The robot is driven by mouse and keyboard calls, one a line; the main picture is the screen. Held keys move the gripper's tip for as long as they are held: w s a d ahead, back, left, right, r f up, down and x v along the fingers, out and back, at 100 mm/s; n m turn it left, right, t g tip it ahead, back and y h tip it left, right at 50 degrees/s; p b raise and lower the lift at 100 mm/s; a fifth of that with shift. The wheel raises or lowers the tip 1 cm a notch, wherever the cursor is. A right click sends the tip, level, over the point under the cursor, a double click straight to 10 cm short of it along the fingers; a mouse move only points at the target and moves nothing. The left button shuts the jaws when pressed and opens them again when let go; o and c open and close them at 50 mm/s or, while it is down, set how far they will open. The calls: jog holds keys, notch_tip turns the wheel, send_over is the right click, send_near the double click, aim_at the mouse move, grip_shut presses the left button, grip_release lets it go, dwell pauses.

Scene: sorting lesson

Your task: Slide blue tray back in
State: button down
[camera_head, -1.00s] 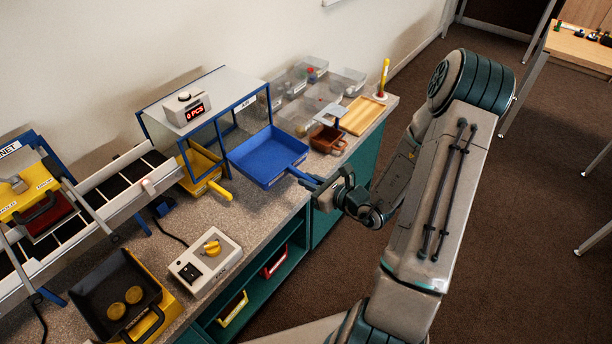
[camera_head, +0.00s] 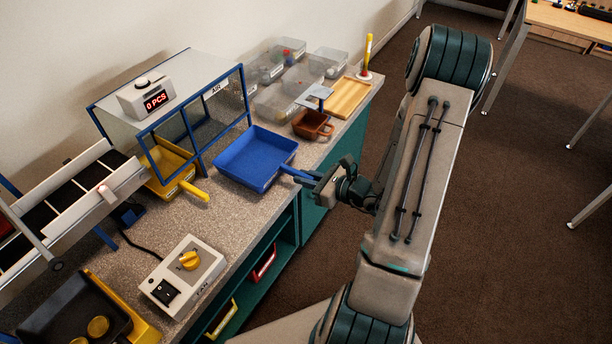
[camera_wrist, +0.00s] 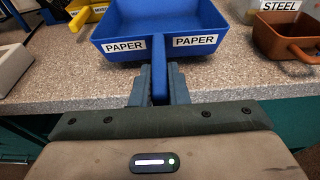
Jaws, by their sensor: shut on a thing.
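The blue tray (camera_head: 254,160) lies on the speckled bench, outside the blue-framed clear box (camera_head: 180,110), at the front of its right-hand opening. In the wrist view the blue tray (camera_wrist: 165,20) shows two PAPER labels on its near wall, and its handle points toward me. My gripper (camera_head: 308,180) is shut on the tray's handle; in the wrist view my gripper (camera_wrist: 159,85) has one finger on each side of it. The tray looks empty in the head view.
A yellow tray (camera_head: 168,178) sits in the box's left opening. A control box with a yellow knob (camera_head: 185,272) is front left, near the bench edge.

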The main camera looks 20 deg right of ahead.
jog(key=shift+f, duration=0.35)
jog(key=shift+w+a+r, duration=0.15)
jog(key=shift+w+a, duration=0.05)
jog(key=shift+w, duration=0.15)
send_near(237, 151)
jog(key=shift+r+b+x, duration=0.15)
jog(key=shift+b+x, duration=0.35)
jog(key=shift+x, duration=1.25)
jog(key=shift+r+b+x, duration=0.15)
jog(key=shift+b+x, duration=0.3)
jog(key=shift+x, duration=1.3)
jog(key=shift+w, duration=0.1)
jog(key=shift+f+b, duration=0.35)
jog(key=shift+b, duration=0.05)
jog(key=c, duration=1.3)
grip_release()
